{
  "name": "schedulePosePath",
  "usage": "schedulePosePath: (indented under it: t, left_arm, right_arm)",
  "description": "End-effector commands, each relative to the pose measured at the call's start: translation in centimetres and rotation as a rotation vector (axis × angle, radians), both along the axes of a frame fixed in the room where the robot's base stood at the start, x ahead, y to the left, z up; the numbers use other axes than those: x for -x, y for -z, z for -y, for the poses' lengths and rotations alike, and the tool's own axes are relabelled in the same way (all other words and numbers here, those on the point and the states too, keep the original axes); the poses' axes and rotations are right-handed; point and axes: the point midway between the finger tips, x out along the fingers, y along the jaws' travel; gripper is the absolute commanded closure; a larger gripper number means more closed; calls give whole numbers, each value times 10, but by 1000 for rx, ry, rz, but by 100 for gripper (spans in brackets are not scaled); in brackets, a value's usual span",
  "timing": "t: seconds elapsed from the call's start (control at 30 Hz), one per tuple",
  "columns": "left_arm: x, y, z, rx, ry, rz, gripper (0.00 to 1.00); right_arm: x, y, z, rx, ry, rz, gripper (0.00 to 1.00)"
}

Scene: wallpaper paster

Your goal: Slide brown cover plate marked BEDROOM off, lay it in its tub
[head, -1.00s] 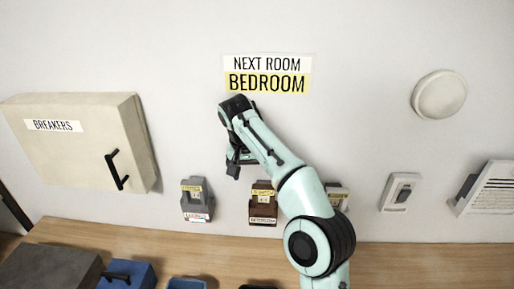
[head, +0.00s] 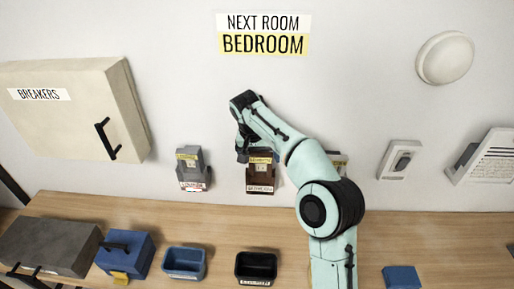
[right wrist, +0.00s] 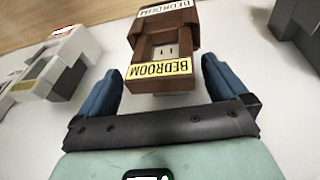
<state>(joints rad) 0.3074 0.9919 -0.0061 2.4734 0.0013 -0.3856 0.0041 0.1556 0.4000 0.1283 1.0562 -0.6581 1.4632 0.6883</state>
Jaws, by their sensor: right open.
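The brown cover plate (head: 260,168) is on the wall below the NEXT ROOM BEDROOM sign (head: 263,34). In the right wrist view the brown plate (right wrist: 158,75) carries a yellow BEDROOM label, and an outlet face shows in its opening. A brown part with a white label adjoins it. My right gripper (head: 243,154) is at the plate's upper left in the head view. In the right wrist view its blue fingers are open, one on either side of the plate's labelled end, with gaps to both. A black tub (head: 256,281) with a white, unreadable label stands on the counter.
A grey plated unit (head: 190,168) is left of the brown one; another is partly hidden behind my right arm. A blue tub (head: 184,263), blue box (head: 125,252) and grey box (head: 45,246) stand on the counter. The breaker box (head: 75,110) juts out at left.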

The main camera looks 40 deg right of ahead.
Motion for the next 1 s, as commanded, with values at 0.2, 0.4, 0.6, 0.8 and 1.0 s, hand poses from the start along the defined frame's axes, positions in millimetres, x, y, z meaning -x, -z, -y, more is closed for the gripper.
schedulePosePath:
  t: [0.2,0.4,0.6,0.8,1.0]
  left_arm:
    - [3,3,0,0,0,-3,57]
    - [3,3,0,0,0,-2,57]
    - [3,3,0,0,0,-2,57]
    - [3,3,0,0,0,-2,57]
    - [1,1,0,0,0,-1,57]
  right_arm:
    - [-2,14,4,-1,0,1,0]
    - [-2,14,4,0,0,1,0]
    - [-2,14,4,0,0,1,39]
    - [-2,14,4,1,0,1,51]
    - [-2,12,5,1,1,1,51]
